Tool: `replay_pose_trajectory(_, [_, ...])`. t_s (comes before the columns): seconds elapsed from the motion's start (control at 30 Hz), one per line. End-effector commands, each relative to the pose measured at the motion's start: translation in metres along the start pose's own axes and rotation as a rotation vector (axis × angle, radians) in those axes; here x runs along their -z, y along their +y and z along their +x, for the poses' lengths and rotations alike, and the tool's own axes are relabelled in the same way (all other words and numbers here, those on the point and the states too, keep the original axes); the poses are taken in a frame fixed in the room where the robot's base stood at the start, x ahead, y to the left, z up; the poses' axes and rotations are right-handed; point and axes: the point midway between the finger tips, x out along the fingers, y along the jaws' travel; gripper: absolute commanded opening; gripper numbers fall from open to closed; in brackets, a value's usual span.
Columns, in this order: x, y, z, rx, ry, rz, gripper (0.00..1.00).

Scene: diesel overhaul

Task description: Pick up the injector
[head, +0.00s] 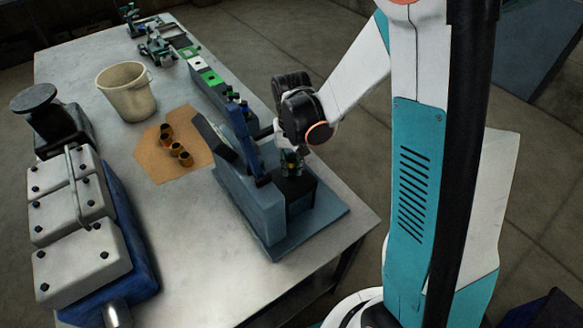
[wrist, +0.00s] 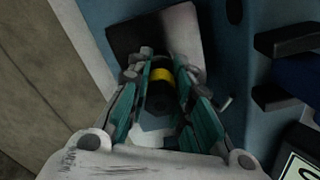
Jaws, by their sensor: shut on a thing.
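The injector (wrist: 160,90) shows in the wrist view as a dark cylindrical body with a yellow band. It sits between the two teal-and-grey fingers of my gripper (wrist: 160,76), which is shut on it. In the head view my gripper (head: 290,153) points down over a dark block (head: 297,188) on the blue-grey test stand (head: 247,200). The injector is mostly hidden there by my gripper. I cannot tell whether its lower end still sits in the block.
The stand's upright is close beside my gripper. On the metal bench (head: 200,285) are a cream bucket (head: 127,95), brown cardboard (head: 155,168) with several brass cups, and a blue engine part with white covers (head: 75,225). Small trays (head: 208,78) line the far right edge.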

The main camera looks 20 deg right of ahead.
Motion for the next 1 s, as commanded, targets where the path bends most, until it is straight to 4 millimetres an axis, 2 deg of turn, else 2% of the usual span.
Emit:
replay_pose_trajectory(0.37, [0.0,0.0,-0.071,0.0,0.0,0.0,0.0])
replay_pose_trajectory(0.7, [0.0,0.0,-0.144,0.0,0.0,0.0,0.0])
replay_pose_trajectory(0.83, [0.0,0.0,-0.16,0.0,0.0,0.0,0.0])
replay_pose_trajectory(1.0, [0.0,0.0,-0.169,0.0,0.0,0.0,0.0])
